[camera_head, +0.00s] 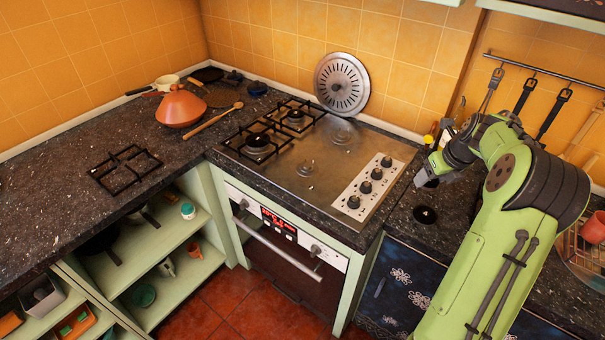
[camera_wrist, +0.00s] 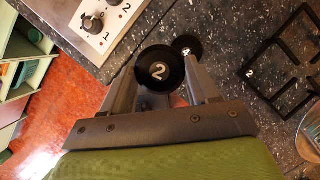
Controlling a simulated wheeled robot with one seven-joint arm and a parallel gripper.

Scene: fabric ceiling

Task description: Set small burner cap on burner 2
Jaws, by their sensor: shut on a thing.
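A small round black burner cap marked 2 (camera_wrist: 159,70) is between the two fingers of my gripper (camera_wrist: 160,88) in the wrist view. My gripper (camera_head: 424,177) is shut on this cap, above the counter just right of the cooktop in the head view. The steel cooktop (camera_head: 280,180) has two bare burner spots without grates, a front one (camera_head: 306,168) and a back one (camera_head: 341,134). I cannot tell from the head view which burner is number 2. Knobs marked 1 and 2 (camera_wrist: 93,23) show in the wrist view.
Another black disc (camera_head: 425,214) lies on the counter below my gripper; the wrist view shows a black disc (camera_wrist: 187,45) behind the held cap. A black grate (camera_wrist: 285,65) lies on the counter. A second loose grate (camera_head: 125,169) lies left of the cooktop. A round metal plate (camera_head: 342,85) leans behind.

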